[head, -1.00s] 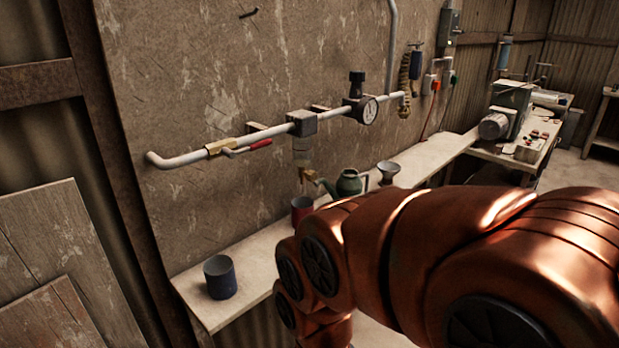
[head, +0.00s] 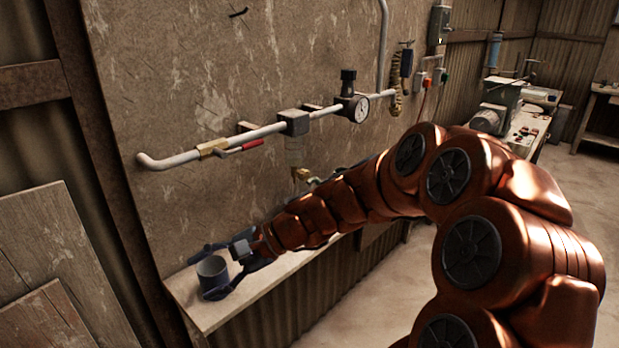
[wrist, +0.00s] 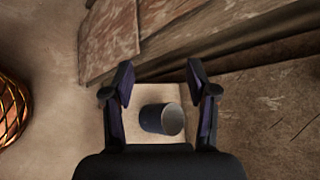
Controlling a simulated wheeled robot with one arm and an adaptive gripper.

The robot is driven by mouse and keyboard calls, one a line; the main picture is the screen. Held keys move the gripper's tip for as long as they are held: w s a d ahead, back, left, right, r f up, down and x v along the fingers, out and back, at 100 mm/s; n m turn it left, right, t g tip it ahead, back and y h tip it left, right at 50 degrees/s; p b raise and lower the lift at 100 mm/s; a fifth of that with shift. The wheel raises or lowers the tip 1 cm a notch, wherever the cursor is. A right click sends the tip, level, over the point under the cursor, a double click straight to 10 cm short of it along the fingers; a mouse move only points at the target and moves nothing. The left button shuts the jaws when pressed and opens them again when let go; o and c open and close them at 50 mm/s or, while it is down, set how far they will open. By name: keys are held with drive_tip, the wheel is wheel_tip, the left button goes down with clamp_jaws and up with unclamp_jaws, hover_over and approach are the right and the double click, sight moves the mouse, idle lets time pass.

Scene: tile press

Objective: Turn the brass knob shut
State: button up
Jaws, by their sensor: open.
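The brass knob (head: 302,174) shows small at the foot of the clear bowl (head: 294,150) that hangs under the grey block on the wall pipe. My arm partly covers the area just below it, and I cannot tell how far the knob is turned. My gripper (head: 208,272) is well to the left of the knob and lower, down at the bench. It is open, with its fingers around or just over a dark blue-grey cup (head: 213,274). In the wrist view the cup (wrist: 162,119) shows between the two spread fingers (wrist: 160,80). I cannot tell whether they touch it.
The wall pipe carries a brass valve with a red lever (head: 240,148) and a gauge (head: 360,108). The narrow bench (head: 185,290) runs along the wall. A machine (head: 500,105) stands at the far right. The floor at right is clear.

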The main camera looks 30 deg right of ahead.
drive_tip(key=w+d+r+m+t, duration=0.2)
drive_tip(key=w+d+m+t, duration=0.25)
drive_tip(key=w+d, duration=0.3)
drive_tip(key=m+t+h, duration=0.8)
drive_tip(key=m, duration=0.6)
approach(307, 176)
drive_tip(key=w, duration=0.1)
drive_tip(key=shift+p+x, duration=1.15)
drive_tip(key=shift+x, duration=2.75)
drive_tip(key=shift+a, duration=0.15)
clamp_jaws()
